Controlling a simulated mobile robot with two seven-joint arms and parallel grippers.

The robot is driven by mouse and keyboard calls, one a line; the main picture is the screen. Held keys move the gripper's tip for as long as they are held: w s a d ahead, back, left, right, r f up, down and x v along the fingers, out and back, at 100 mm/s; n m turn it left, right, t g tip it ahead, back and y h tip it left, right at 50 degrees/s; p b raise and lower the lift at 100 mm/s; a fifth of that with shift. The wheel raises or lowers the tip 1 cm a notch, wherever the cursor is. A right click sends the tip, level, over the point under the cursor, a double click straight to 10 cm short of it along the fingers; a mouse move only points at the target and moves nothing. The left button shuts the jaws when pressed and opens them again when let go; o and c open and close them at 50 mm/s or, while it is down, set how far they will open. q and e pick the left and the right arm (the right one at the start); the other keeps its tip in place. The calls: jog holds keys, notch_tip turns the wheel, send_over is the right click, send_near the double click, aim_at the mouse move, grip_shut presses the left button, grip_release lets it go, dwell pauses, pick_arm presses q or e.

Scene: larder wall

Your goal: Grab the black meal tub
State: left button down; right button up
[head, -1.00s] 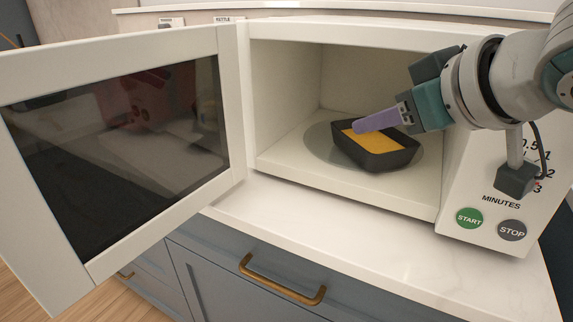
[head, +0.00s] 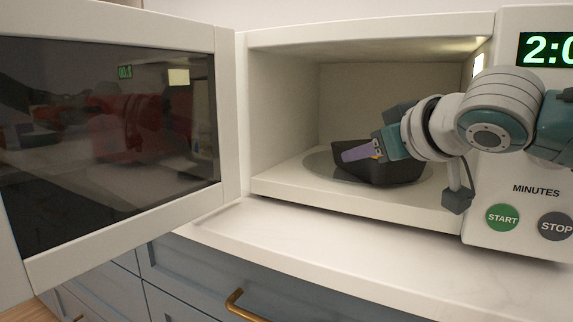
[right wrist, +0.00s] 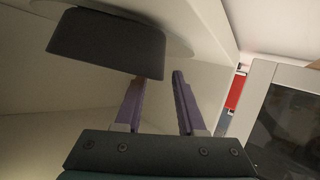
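The black meal tub (head: 400,171) sits on the round turntable inside the open microwave. In the right wrist view the tub (right wrist: 105,45) is at the upper left, beyond the fingertips. My right gripper (head: 348,153) reaches in from the right, with a purple finger in front of the tub's upper part in the head view. The right wrist view shows its two purple fingers (right wrist: 160,78) apart, with the tub's right end near the left fingertip. I cannot tell whether they touch. My left gripper is not in view.
The microwave door (head: 115,270) stands wide open on the left. The cavity side wall (head: 283,115) and floor are close around the tub. The START button (head: 502,217) is on the right panel. The white counter (head: 300,240) in front is clear.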

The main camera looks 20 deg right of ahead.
jog(key=shift+f+b+x, duration=0.2)
jog(key=shift+b+x, duration=0.3)
jog(key=shift+x, duration=1.85)
jog(key=shift+s, duration=0.15)
grip_shut()
